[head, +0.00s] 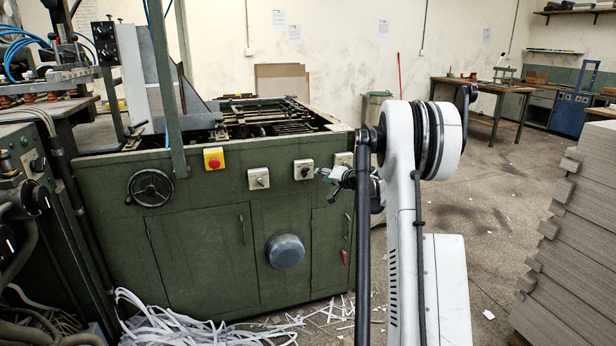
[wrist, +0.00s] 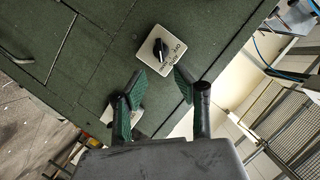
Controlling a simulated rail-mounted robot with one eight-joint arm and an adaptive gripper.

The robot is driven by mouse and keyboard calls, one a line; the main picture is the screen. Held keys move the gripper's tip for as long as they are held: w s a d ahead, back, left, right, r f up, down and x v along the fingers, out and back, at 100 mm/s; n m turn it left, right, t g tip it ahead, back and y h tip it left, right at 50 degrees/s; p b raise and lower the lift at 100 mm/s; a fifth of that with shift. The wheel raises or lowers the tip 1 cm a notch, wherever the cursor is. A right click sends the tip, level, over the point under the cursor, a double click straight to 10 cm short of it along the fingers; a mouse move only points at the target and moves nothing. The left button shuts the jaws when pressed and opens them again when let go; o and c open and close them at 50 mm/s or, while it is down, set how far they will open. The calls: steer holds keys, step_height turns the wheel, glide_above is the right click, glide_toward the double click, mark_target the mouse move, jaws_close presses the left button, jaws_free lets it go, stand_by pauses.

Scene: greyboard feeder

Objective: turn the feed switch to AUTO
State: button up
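Pale switch plates sit on the green machine front in the head view: a left one (head: 258,178), a middle one (head: 303,169) and a right one (head: 343,159). My gripper (head: 323,173) is just right of the middle plate. In the wrist view, a pale plate (wrist: 171,65) with a black switch knob (wrist: 160,49) lies ahead of my open, empty gripper (wrist: 158,82). The knob appears clear of both fingers. Lettering shows on this plate, but I cannot read the knob's setting. A second plate (wrist: 108,115) is partly hidden behind the left finger.
A red button on a yellow box (head: 213,158) and a handwheel (head: 152,188) are left of the switches. A round grey cover (head: 285,251) protrudes below. Paper strips (head: 165,325) litter the floor. Stacked greyboard (head: 570,230) stands at right.

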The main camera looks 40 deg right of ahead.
mark_target(307, 173)
steer(key=b+x, duration=0.1)
steer(key=x, duration=0.9)
steer(key=shift+w+b, duration=0.15)
steer(key=shift+b, duration=0.2)
jaws_close()
